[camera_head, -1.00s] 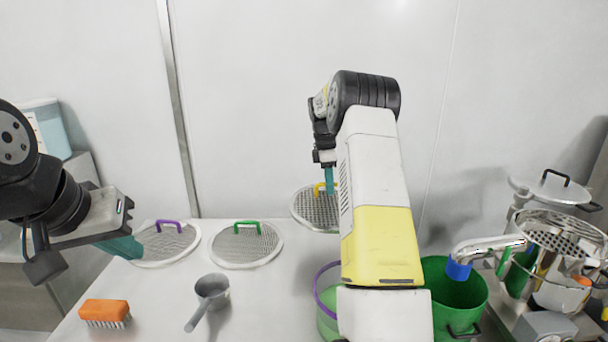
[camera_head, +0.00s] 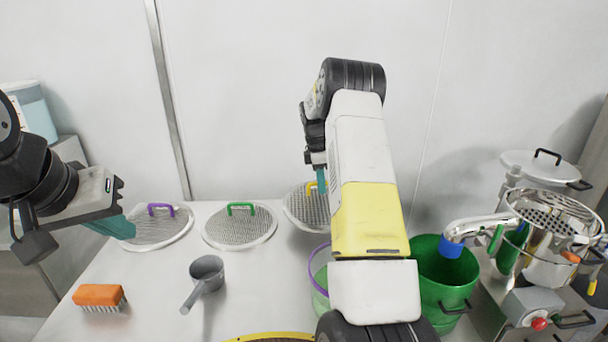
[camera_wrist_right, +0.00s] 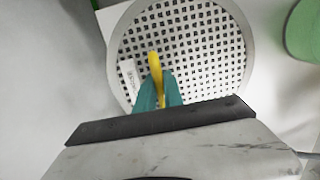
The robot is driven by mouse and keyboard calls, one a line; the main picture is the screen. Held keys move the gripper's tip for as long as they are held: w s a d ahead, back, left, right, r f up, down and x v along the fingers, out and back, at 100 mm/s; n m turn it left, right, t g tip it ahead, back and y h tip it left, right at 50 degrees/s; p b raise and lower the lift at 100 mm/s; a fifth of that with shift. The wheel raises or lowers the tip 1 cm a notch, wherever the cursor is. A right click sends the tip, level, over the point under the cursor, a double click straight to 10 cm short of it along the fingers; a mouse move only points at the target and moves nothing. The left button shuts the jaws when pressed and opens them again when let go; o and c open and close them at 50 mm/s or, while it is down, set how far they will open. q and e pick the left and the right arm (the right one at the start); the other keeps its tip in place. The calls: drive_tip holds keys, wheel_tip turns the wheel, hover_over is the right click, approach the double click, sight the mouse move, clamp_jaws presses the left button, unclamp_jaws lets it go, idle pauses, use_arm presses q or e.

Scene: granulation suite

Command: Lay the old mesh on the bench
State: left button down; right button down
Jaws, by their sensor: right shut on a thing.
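A round mesh screen with a yellow handle (camera_head: 297,207) is held by my right gripper (camera_head: 317,180) at the back of the bench (camera_head: 250,290). In the right wrist view my teal fingers (camera_wrist_right: 158,92) are shut on the yellow handle, and the coarse mesh (camera_wrist_right: 205,65) shows beyond them. Whether its rim touches the bench is unclear. My right forearm hides its right side. A purple-handled mesh (camera_head: 160,230) and a green-handled mesh (camera_head: 240,228) lie to its left. My left gripper (camera_head: 118,227) is by the purple-handled mesh, empty; its opening is unclear.
An orange brush (camera_head: 98,296) and a grey scoop (camera_head: 205,275) are on the bench front. A purple-rimmed container (camera_head: 319,275) and a green bucket (camera_head: 440,285) stand right. A yellow rim (camera_head: 270,338) shows at the bottom edge. Metal equipment (camera_head: 550,230) is far right.

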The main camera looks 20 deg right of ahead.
sight(321, 196)
drive_tip(key=shift+f, duration=2.65)
drive_tip(key=shift+s, duration=0.25)
drive_tip(key=shift+f, duration=0.8)
drive_tip(key=c, duration=1.4)
unclamp_jaws()
drive_tip(key=shift+o, duration=0.2)
drive_tip(key=shift+r, duration=0.1)
drive_tip(key=r, duration=0.5)
drive_tip(key=a+r, duration=0.1)
drive_tip(key=r, duration=0.1)
drive_tip(key=shift+w+r, duration=0.15)
drive_tip(key=shift+r, duration=0.15)
